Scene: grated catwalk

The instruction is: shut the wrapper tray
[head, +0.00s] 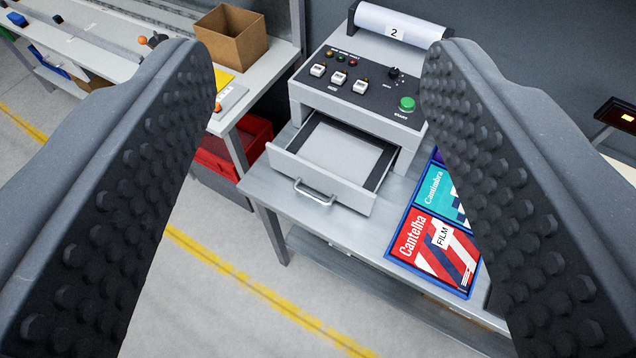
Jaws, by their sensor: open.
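The wrapper tray (322,179) is a grey drawer that stands pulled out from the front of the wrapper machine (357,94). It holds a flat pale pad and has a silver bar handle (315,192) on its front. The machine's top panel has small lamps, white switches, a black knob and a green button (407,104). My gripper (322,75) is open, with one dark studded finger on each side of the picture. Nothing is between the fingers at close range. The tray and its handle show beyond and below the fingertips, apart from them.
A blue-edged holder with film packs (436,250) lies on the bench right of the tray, partly behind the right finger. A white roll marked 2 (397,25) sits behind the machine. A cardboard box (231,38) and a red bin (215,160) are left. Floor in front is clear.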

